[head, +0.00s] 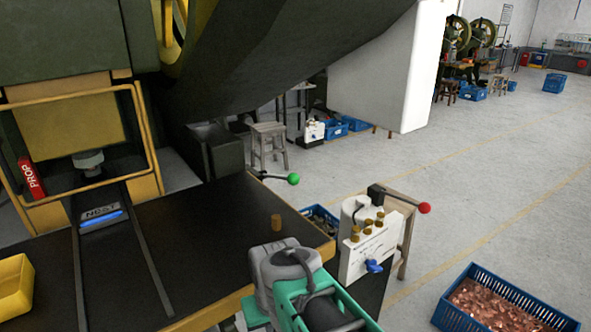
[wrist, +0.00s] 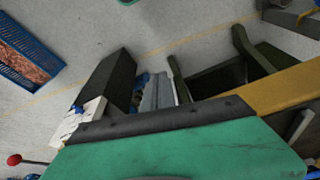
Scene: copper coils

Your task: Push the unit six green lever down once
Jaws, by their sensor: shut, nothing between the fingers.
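The green-knobbed lever (head: 294,179) sticks out to the right from the dark machine beyond the work table in the head view. Its knob is at the end of a thin dark rod. I cannot make the lever out in the wrist view. My green and grey arm rises from the bottom of the head view, below and apart from the green knob. In the wrist view, the grey fingers of my gripper (wrist: 158,92) show past the dark edge of my green hand. They look shut and empty. No unit number is readable.
A white box (head: 370,240) with a red-knobbed lever (head: 425,208) stands right of my arm. A blue crate of copper pieces (head: 455,318) is on the floor. A yellow bin (head: 14,287) is at left.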

